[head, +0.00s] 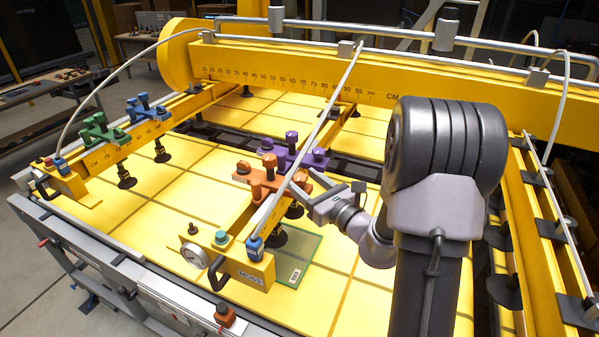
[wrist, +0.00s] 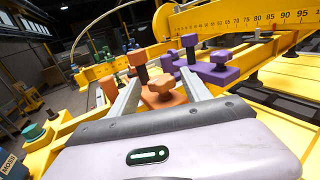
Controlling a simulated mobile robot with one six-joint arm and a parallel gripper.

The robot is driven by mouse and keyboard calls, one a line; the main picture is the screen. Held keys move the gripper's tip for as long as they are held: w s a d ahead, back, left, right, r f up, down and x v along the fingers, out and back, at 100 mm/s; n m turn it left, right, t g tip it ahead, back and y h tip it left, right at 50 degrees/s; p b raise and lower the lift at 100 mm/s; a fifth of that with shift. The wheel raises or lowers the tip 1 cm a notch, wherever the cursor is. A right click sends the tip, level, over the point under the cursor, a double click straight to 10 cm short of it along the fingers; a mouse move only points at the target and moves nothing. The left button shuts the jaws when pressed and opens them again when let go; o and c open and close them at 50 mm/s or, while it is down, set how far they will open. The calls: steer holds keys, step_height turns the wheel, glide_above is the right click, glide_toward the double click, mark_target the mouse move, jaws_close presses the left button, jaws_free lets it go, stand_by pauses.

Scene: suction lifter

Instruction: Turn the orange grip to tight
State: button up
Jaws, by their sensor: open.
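The orange grip (head: 266,184) is clamped on the near yellow arm of the lifter, with several upright knobs on it. In the wrist view the orange grip (wrist: 162,92) shows between and beyond my two fingers, with a knob on a dark post rising at the left. My gripper (head: 305,190) is open, just to the right of the orange grip in the head view; in the wrist view my gripper (wrist: 162,78) has nothing between its fingers that I can see held. Whether a finger touches the grip cannot be told. The grip's tight or loose setting is not readable.
A purple grip (head: 293,150) stands just behind the orange one, also in the wrist view (wrist: 210,68). A pale hose (head: 318,130) passes over the near arm. Green (head: 98,130) and blue (head: 145,108) grips sit on the left arm. A gauge (head: 194,255) is at the near end.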

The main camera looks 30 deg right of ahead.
steer(key=shift+w+a, duration=0.15)
steer(key=shift+w, duration=1)
jaws_close()
steer(key=shift+m+h, duration=0.8)
steer(key=shift+h, duration=0.4)
jaws_free()
steer(key=shift+s, duration=0.1)
